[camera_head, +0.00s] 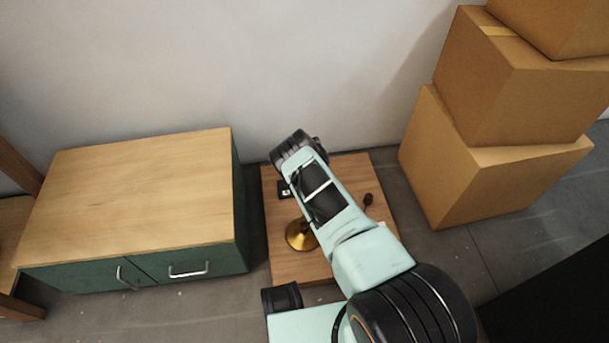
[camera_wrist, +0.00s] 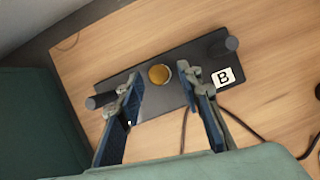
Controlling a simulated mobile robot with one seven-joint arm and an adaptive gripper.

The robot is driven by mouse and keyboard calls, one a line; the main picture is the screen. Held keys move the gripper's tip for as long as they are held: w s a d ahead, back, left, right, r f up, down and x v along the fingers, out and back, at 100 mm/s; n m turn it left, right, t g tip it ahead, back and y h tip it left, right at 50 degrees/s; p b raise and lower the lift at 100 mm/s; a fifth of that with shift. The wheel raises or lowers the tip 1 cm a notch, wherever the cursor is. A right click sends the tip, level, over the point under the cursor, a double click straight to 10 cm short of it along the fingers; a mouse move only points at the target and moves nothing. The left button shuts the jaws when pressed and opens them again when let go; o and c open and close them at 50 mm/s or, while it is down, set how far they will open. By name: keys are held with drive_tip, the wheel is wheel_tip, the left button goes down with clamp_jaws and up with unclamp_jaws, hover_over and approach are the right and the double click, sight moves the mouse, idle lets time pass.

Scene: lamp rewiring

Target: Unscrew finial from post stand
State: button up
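The finial (camera_wrist: 159,74) shows in the wrist view as a round brass-coloured knob, seen from above at the middle of the stand. The post stand (camera_wrist: 165,103) is a long dark base with a dark upright post near each end and a white "B" label at its right. My gripper (camera_wrist: 158,72) is open, with one finger on each side of the finial and a visible gap on both sides. How far the fingertips are above the base I cannot tell.
The wooden tabletop (camera_head: 281,263) carries a round brass base (camera_head: 300,235) and a small black part (camera_head: 368,201). Dark cords (camera_wrist: 250,127) lie beside the stand. A green cabinet (camera_head: 190,262) stands left, stacked cardboard boxes (camera_head: 500,180) right, and a wall (camera_head: 330,60) behind.

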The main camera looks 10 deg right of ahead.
clamp_jaws()
drive_tip(key=shift+d+r+n+p, duration=0.15)
drive_tip(key=shift+n+p, duration=0.35)
drive_tip(key=shift+n, duration=0.1)
drive_tip(key=shift+n+y, duration=0.5)
drive_tip(key=shift+n, duration=0.2)
drive_tip(key=n, duration=0.1)
drive_tip(key=n+y, duration=0.1)
drive_tip(key=n+b, duration=0.1)
drive_tip(key=shift+w+d+f+n, duration=0.1)
drive_tip(key=shift+d+f+n, duration=0.1)
drive_tip(key=shift+d+n, duration=0.1)
drive_tip(key=shift+r+n+y, duration=0.1)
drive_tip(key=shift+n+y, duration=0.4)
drive_tip(key=shift+n, duration=0.4)
drive_tip(key=shift+g, duration=0.3)
drive_tip(key=o, duration=0.6)
unclamp_jaws()
drive_tip(key=shift+o, duration=0.2)
